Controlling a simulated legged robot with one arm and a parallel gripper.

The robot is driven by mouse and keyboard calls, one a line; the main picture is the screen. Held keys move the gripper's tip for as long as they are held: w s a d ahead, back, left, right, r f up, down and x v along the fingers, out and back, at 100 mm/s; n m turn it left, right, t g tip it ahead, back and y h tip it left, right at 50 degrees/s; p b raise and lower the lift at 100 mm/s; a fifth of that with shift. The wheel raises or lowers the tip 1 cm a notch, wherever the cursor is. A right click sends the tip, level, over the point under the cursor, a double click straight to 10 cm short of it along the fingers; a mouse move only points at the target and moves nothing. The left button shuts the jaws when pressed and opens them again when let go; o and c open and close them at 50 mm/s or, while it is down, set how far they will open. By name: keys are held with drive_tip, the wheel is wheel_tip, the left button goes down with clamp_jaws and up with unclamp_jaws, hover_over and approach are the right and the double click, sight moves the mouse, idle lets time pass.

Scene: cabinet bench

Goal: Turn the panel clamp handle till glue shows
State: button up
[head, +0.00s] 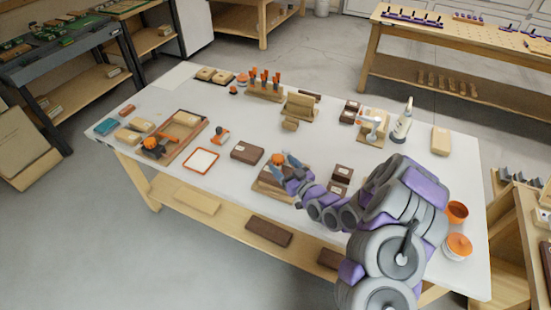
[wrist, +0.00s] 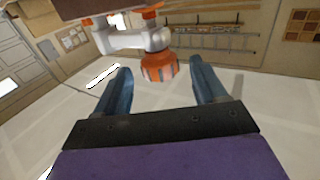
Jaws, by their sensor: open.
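The panel clamp handle is an orange ribbed knob (wrist: 158,68) in the wrist view, on a white clamp body (wrist: 125,41) with orange pads. Above it is the edge of a dark brown panel (wrist: 95,6). My gripper (wrist: 161,72) is open, one blue finger to each side of the knob, which shows just ahead of the fingertips with gaps on both sides. In the head view my gripper (head: 284,162) is at the small orange knob (head: 277,158) beside a brown panel on the bench's front half. My arm and fingers hide part of the panel. I cannot make out glue.
Orange pots (head: 457,213) stand at the right.

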sight(277, 156)
drive_tip(key=shift+b+x, duration=0.55)
drive_tip(key=shift+x, duration=2.15)
drive_tip(key=c, duration=1)
drive_tip(key=shift+h, duration=0.3)
drive_tip(key=shift+o, duration=0.2)
drive_tip(key=m+t+h+p, duration=0.1)
drive_tip(key=m+t+h, duration=0.1)
drive_tip(key=m+h, duration=0.1)
drive_tip(key=shift+d+t+h+p, duration=0.1)
drive_tip(key=shift+t+h+p, duration=0.3)
drive_tip(key=shift+h, duration=0.1)
drive_tip(key=shift+w+d+m+t+h, duration=0.1)
drive_tip(key=shift+m+t+h, duration=0.2)
drive_tip(key=shift+m+h, duration=0.55)
drive_tip(key=shift+d+m+t+h, duration=0.15)
drive_tip(key=shift+m+t+h, duration=0.15)
drive_tip(key=shift+m+h, duration=0.55)
drive_tip(key=shift+h, duration=0.5)
